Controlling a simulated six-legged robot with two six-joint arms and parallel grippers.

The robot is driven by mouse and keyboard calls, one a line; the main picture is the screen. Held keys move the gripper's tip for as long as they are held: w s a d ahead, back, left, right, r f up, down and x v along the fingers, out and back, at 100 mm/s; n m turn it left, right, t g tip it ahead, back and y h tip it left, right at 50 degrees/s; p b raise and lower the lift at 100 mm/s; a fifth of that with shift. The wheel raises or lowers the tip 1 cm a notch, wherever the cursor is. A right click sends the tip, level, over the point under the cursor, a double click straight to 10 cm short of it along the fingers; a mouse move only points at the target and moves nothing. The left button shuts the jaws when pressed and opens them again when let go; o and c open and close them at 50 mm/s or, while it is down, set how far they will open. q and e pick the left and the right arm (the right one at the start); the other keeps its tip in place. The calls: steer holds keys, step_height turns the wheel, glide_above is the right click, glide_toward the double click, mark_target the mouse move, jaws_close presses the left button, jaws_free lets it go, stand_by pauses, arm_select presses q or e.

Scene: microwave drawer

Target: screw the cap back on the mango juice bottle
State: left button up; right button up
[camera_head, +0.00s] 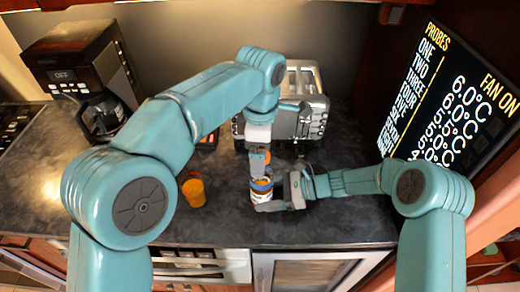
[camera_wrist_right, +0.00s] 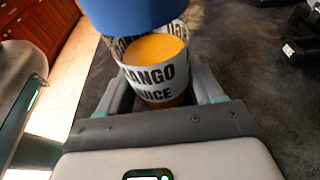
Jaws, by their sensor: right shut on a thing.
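The mango juice bottle (camera_head: 260,195) stands upright near the counter's front. Its white label reads MANGO JUICE in the right wrist view (camera_wrist_right: 152,78), with an orange patch on it. My right gripper (camera_head: 268,203) comes in from the right and is shut around the bottle's body. A wide blue part (camera_wrist_right: 160,14), apparently the cap, shows at the bottle's top; whether it is seated cannot be told. My left gripper (camera_head: 258,162) points down just above the bottle. Its fingers are too small and overlapped to show whether they are open or shut.
An orange cup (camera_head: 194,191) stands left of the bottle. A silver toaster (camera_head: 306,110) stands behind. A coffee machine (camera_head: 80,62) is at the back left, and a display panel (camera_head: 455,95) at the right. The dark counter (camera_head: 222,222) is clear in front.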

arm_select(q)
steer(key=shift+r, duration=3.05)
arm_select(e)
steer(key=o, duration=0.9)
steer(key=v, duration=0.7)
steer(key=shift+d+r, duration=0.1)
steer(key=shift+d, duration=0.15)
